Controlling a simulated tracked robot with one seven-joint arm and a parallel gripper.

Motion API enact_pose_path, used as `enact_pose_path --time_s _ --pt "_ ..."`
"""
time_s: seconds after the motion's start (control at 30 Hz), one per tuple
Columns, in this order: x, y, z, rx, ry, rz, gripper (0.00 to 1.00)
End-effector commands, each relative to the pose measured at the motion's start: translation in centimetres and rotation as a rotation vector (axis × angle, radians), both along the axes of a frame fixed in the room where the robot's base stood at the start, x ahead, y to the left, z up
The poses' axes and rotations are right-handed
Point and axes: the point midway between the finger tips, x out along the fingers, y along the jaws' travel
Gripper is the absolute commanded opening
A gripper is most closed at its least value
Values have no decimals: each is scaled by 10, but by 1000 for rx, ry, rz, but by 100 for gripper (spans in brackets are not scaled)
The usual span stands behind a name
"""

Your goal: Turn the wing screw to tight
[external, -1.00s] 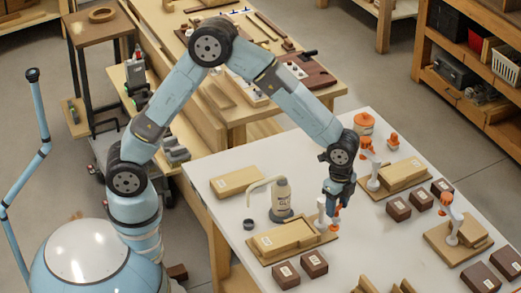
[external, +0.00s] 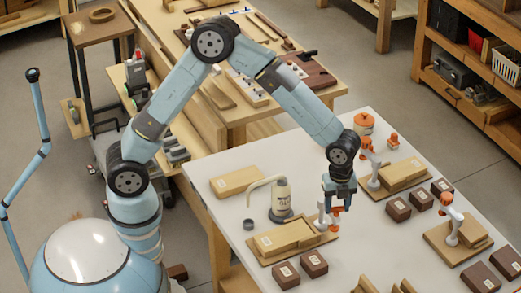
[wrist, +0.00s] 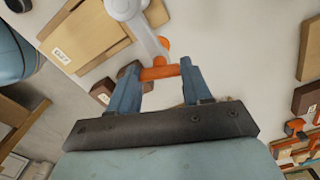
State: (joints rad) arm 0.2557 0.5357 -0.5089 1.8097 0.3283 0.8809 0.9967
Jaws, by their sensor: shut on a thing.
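The wing screw (wrist: 160,73) is an orange bar at the end of a white and orange clamp (wrist: 128,10) in the wrist view. My gripper (wrist: 158,75) has its two blue fingers shut on the bar, one at each side. In the external view my gripper (external: 337,203) points down at the clamp (external: 322,219), which stands at the right end of a light wooden block (external: 280,238) on a board. The fingers hide most of the screw there. How tight it is cannot be told.
Two more clamps stand at the right, one on a block (external: 405,176) and one near the right edge (external: 453,225). Small dark boxes (external: 314,263) lie in front and at right.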

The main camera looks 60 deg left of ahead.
Motion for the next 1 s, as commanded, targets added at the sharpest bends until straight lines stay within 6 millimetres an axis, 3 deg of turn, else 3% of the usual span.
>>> enact_pose_path --time_s 0.4,0.43,0.6,0.7,1.0 --pt "2 0 1 -2 -5 -6 18" --pt "2 0 1 -2 -5 -6 50" --pt "1 0 1 -1 -3 -6 66" --pt "1 0 1 -1 -2 -6 74" --pt "1 0 3 0 -1 -6 74"
